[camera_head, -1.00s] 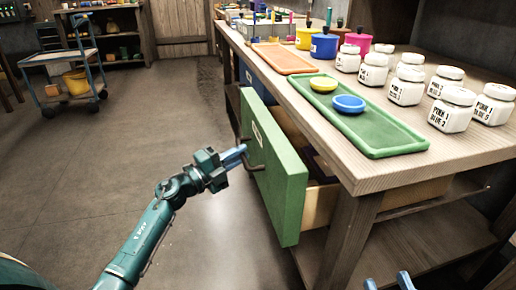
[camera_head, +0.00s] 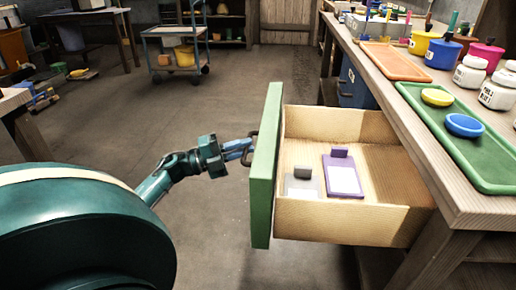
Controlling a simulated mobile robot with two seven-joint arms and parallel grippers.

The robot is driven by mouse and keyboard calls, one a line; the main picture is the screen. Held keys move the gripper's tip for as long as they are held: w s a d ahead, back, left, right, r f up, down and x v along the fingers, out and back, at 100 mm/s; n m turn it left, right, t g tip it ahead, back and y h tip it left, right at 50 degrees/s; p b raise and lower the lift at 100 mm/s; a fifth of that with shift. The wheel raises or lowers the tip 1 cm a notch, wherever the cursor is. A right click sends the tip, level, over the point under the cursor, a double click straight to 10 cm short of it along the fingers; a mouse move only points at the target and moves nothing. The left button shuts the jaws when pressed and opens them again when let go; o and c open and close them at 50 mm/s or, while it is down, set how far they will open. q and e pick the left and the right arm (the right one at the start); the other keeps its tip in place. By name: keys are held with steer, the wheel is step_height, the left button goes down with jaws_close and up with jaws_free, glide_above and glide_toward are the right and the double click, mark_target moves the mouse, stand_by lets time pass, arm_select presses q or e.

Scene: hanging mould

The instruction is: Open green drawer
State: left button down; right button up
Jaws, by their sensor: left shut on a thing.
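The green drawer (camera_head: 264,170) is pulled well out of the wooden workbench (camera_head: 462,205). Its green front faces left and its pale wooden box shows open from above. The handle is partly hidden by the fingers. My right gripper is not in view.
On the bench are a green tray (camera_head: 468,158) with a yellow dish (camera_head: 437,97) and a blue dish (camera_head: 464,125), an orange tray (camera_head: 394,61), coloured pots and white jars. A blue drawer (camera_head: 354,88) is further back.

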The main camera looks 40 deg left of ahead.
arm_select(q)
steer(key=shift+s+a, duration=0.25)
steer(key=shift+a, duration=0.1)
steer(key=c, duration=1.5)
jaws_free()
steer(key=shift+o, duration=0.2)
steer(key=p+v, duration=0.2)
steer(key=v, duration=1.1)
steer(key=shift+a, duration=0.1)
